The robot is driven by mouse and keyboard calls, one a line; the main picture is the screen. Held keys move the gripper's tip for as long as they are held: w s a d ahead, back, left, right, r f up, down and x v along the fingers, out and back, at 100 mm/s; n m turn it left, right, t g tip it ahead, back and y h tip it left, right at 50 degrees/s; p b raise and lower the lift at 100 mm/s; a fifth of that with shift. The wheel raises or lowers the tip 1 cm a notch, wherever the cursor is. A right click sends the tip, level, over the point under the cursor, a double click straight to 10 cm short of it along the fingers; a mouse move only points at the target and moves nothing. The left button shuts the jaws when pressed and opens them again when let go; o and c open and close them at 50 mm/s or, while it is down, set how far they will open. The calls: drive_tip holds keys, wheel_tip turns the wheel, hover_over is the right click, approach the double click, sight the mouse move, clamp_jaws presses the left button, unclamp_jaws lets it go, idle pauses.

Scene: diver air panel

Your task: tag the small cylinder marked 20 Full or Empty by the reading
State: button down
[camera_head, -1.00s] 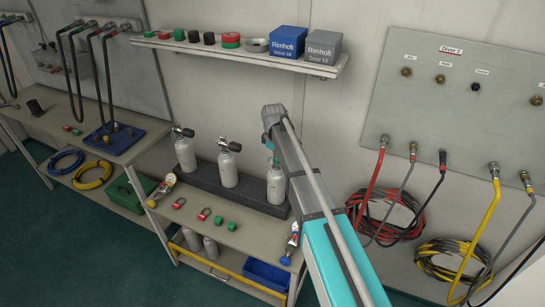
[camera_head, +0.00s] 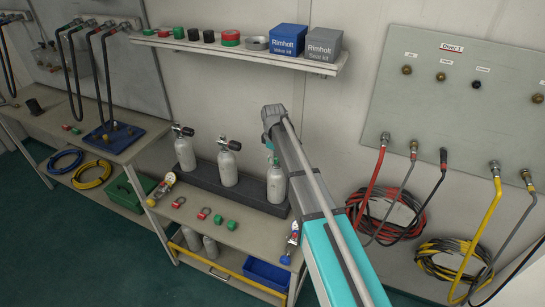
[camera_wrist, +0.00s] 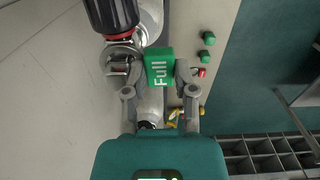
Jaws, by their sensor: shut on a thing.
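My gripper (camera_wrist: 160,74) is shut on a green tag (camera_wrist: 158,62) marked "Full", held beside the neck of a grey cylinder. That cylinder's black knob (camera_wrist: 112,14) and metal valve (camera_wrist: 120,56) are close at the left finger. I cannot tell whether the tag touches the cylinder. In the head view three small grey cylinders stand upright in a dark rack: left (camera_head: 186,154), middle (camera_head: 228,168) and right (camera_head: 276,186). My arm hides the gripper there, by the right cylinder. The number 20 is not legible on any cylinder.
Red tags (camera_head: 204,213) and green tags (camera_head: 231,225) lie on the bench in front of the rack. A gauge (camera_head: 167,179) lies at the bench's left end. A shelf (camera_head: 200,45) with boxes runs above. The Diver 1 panel (camera_head: 440,110) with hoses is at right.

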drive_tip(key=shift+f, duration=0.1)
drive_tip(key=shift+c, duration=1.7)
unclamp_jaws()
